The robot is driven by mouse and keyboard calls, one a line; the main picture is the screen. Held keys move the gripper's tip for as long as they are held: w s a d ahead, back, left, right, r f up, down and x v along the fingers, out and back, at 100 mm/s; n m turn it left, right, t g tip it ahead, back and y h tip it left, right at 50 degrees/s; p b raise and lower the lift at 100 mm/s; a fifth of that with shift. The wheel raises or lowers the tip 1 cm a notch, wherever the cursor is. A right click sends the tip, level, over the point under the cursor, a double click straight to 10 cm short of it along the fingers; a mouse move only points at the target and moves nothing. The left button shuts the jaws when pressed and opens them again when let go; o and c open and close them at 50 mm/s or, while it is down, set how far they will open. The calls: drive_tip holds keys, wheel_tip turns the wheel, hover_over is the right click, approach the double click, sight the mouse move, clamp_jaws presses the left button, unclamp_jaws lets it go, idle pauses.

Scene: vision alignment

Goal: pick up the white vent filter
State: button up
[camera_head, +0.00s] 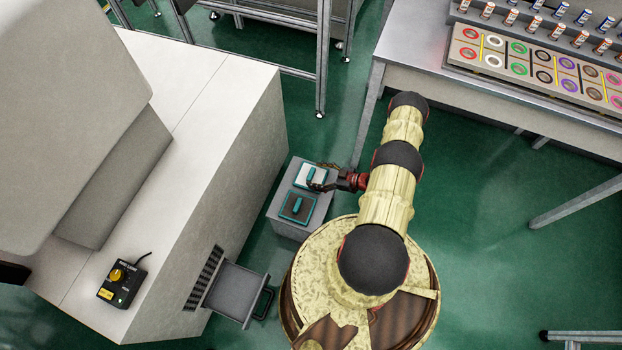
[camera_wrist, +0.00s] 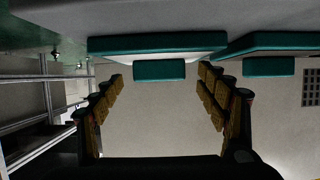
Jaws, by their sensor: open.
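The white vent filter (camera_head: 313,170) lies on top of a small grey stand, with a teal rim and a teal handle. In the wrist view, which looks upside down, the filter's teal edge (camera_wrist: 150,45) is at the top and its handle (camera_wrist: 158,71) hangs below it. My gripper (camera_head: 319,181) is at the filter in the head view. In the wrist view my gripper (camera_wrist: 160,75) is open, with the handle between its two fingers and a gap on each side. The fingers partly cover the filter in the head view.
A dark filter (camera_head: 290,213) with a teal handle lies beside the white one on the grey stand (camera_head: 283,229). A large pale machine (camera_head: 235,120) with a vent opening (camera_head: 202,278) and an open grey flap (camera_head: 236,292) stands to the left. A metal table (camera_head: 410,55) is upper right.

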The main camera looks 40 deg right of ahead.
drive_tip(key=shift+w+a, duration=0.1)
drive_tip(key=shift+w, duration=0.15)
drive_tip(key=shift+c, duration=0.8)
drive_tip(key=c, duration=1.1)
